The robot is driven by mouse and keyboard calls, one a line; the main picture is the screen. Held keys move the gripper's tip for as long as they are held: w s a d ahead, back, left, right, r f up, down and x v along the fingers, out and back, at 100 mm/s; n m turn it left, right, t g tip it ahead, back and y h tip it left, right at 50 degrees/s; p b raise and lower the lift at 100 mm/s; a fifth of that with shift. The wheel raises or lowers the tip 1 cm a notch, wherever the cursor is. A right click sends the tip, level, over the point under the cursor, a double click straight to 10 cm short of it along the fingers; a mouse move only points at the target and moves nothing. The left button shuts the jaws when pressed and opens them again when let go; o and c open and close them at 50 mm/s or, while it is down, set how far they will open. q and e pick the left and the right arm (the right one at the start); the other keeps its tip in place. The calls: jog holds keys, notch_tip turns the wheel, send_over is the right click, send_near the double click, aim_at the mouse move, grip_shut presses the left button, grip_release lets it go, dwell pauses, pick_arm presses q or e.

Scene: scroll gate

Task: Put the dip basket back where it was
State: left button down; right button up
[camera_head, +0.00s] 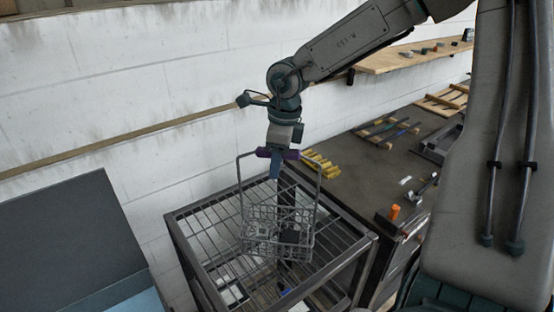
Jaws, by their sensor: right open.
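The dip basket (262,232) is a grey wire basket with a tall, squared handle. It is upright over the slatted top of a dark metal rack (205,212); I cannot tell for certain whether its bottom rests on the slats. My right gripper (277,167) points down at the top bar of the handle, with its purple and blue jaw parts at that bar. The jaws are open, and the gripper hides the middle of the bar. Dark items show through the basket's mesh. My left gripper is not in view.
A dark bench (365,175) stands right of the rack, with yellow pieces (322,164), an orange item (394,212) and wooden racks (386,131). A wooden shelf (415,56) is on the white wall. A dark box-like unit (70,240) stands at left.

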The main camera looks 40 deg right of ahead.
jog(key=shift+w+r+b, duration=0.1)
jog(key=shift+r+b, duration=0.2)
jog(key=shift+r, duration=0.15)
jog(key=r, duration=0.3)
jog(key=s+r+b, duration=0.1)
jog(key=r, duration=0.3)
jog(key=d+r+b, duration=0.1)
jog(key=r, duration=0.3)
jog(key=shift+s, duration=0.15)
dwell(0.9)
